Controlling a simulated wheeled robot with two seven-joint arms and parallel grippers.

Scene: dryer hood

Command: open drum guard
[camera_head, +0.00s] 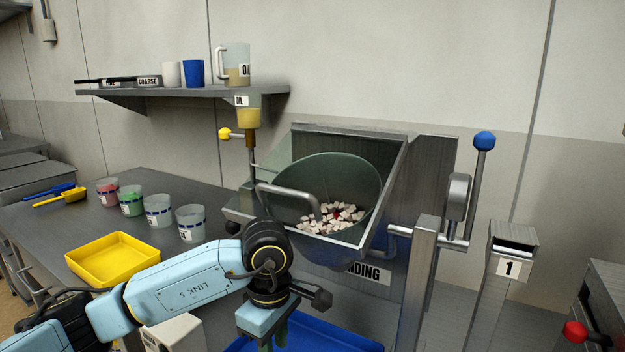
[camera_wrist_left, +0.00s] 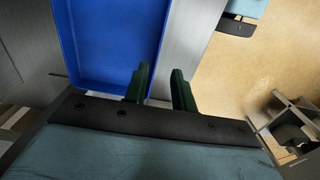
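The drum (camera_head: 352,178) is a tilted greenish bowl in a steel housing, with white pieces and a few red ones inside. A guard frame (camera_head: 392,185) with grey metal edges surrounds the drum mouth; whether a clear pane fills it I cannot tell. A grey bar handle (camera_head: 298,196) crosses the drum's left front. My left gripper (camera_head: 272,337) points down in front of and below the drum, apart from the handle. In the left wrist view its two green fingers (camera_wrist_left: 160,90) stand apart with nothing between them. My right gripper is in neither view.
A blue tray (camera_wrist_left: 110,45) lies below my left gripper. A yellow tray (camera_head: 112,258) and several labelled cups (camera_head: 158,211) stand on the left bench. A blue-knobbed lever (camera_head: 482,165) rises right of the drum. A dispenser (camera_head: 248,118) hangs at the drum's upper left.

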